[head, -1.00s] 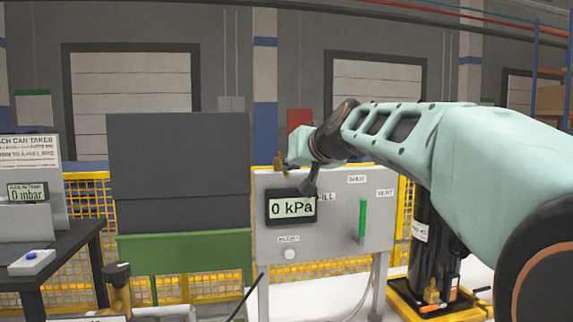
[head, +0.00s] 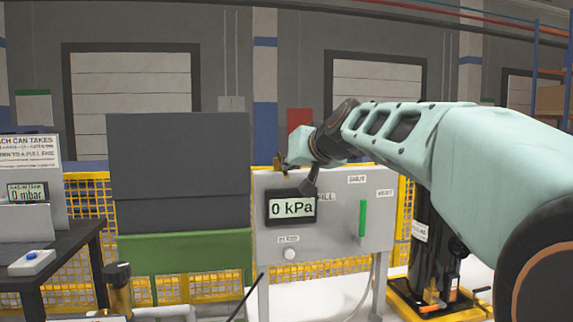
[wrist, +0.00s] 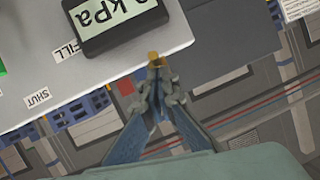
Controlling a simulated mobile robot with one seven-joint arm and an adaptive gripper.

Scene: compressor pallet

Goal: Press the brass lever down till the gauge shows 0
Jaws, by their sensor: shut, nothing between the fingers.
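The gauge (head: 291,207) on the grey panel reads 0 kPa in the head view. It also shows at the top of the wrist view (wrist: 115,18), partly cut off. A small brass piece, which looks like the brass lever (head: 279,160), is at the panel's top left edge above the gauge. In the wrist view, brass (wrist: 154,57) shows right at the tips of my gripper (wrist: 157,70). My gripper is shut with nothing between its fingers, close to the brass; I cannot tell whether they touch. My arm hides part of the area.
The grey panel (head: 335,245) also has an upright green handle (head: 363,218) below a SHUT label and a small white knob (head: 289,254). A dark table (head: 75,250) with a 0 mbar display (head: 27,194) stands left. Yellow mesh fencing (head: 85,205) runs behind.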

